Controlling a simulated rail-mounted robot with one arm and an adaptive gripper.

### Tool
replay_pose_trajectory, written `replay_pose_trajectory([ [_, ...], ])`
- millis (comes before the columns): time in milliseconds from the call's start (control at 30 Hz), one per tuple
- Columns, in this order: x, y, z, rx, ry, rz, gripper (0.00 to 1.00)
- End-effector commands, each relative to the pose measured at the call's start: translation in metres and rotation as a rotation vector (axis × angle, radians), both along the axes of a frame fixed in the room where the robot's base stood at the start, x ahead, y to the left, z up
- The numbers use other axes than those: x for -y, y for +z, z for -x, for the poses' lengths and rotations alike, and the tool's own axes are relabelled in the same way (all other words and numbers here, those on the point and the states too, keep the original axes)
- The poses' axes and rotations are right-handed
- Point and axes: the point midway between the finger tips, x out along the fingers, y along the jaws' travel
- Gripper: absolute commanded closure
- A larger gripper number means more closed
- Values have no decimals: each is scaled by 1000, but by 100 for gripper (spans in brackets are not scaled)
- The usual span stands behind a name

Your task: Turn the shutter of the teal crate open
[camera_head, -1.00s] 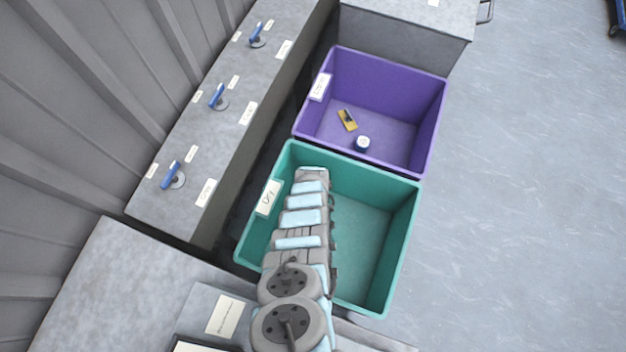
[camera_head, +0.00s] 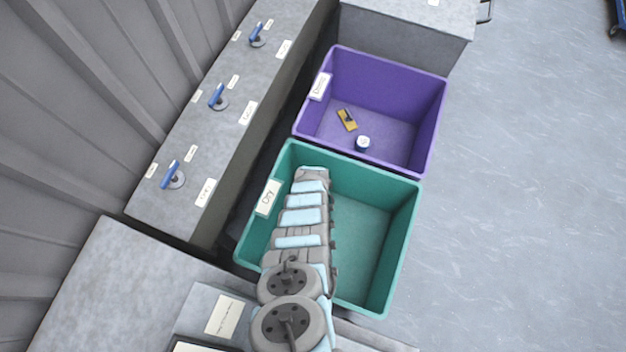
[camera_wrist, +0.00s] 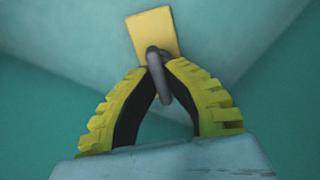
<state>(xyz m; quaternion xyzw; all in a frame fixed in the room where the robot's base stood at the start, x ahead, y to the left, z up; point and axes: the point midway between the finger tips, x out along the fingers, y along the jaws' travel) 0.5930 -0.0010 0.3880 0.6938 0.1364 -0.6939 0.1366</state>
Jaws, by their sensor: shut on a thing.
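The teal crate (camera_head: 403,225), with a "Dry" label (camera_head: 268,198) on its left wall, stands below my arm in the head view. My arm hangs over its left part and hides some of the inside. My gripper is hidden there. In the wrist view my gripper (camera_wrist: 158,68) has its yellow-green fingers shut at the tips on a grey loop-shaped handle (camera_wrist: 158,77). The handle lies in front of a flat yellow plate (camera_wrist: 152,32) against teal surfaces. I cannot tell whether this plate is the shutter, or how far it is turned.
A purple crate (camera_head: 437,105) beyond the teal one holds a yellow item (camera_head: 347,119) and a small white-and-blue container (camera_head: 362,143). A grey bench (camera_head: 145,197) with several blue levers runs along the left wall. Open grey floor (camera_head: 520,200) lies to the right.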

Motion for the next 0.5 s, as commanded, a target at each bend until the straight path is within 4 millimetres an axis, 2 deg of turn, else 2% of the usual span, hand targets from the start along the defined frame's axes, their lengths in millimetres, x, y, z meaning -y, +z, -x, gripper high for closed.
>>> replay_pose_trajectory([
  [267,0,-1,0,0,-146,-1,100],
  [500,0,-2,0,-2,-361,0,100],
])
